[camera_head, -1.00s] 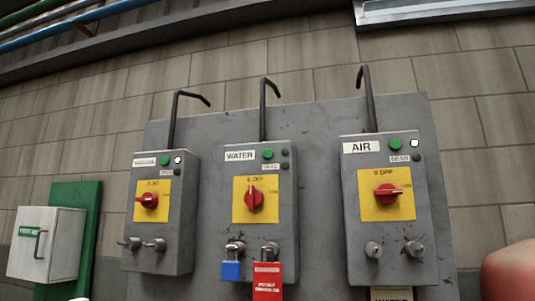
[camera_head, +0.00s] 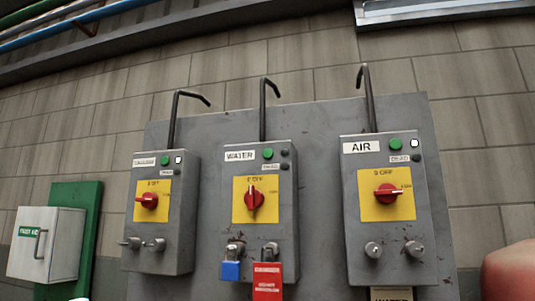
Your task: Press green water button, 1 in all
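Three grey control boxes stand side by side on a grey panel. The middle box (camera_head: 284,215) carries a label reading WATER (camera_head: 240,156). Below are a red rotary switch (camera_head: 255,197) on a yellow plate, a blue padlock (camera_head: 231,270) and a red tagged lock (camera_head: 267,281). Neither gripper is in view. A blurred reddish rounded shape (camera_head: 511,272) shows at the lower right edge; I cannot tell what it is.
The AIR box (camera_head: 427,240) is on the right and another box (camera_head: 186,220) on the left; each has a green button and a lit white lamp. A white cabinet (camera_head: 62,245) on a green board is at far left. Hooked pipes rise above the boxes.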

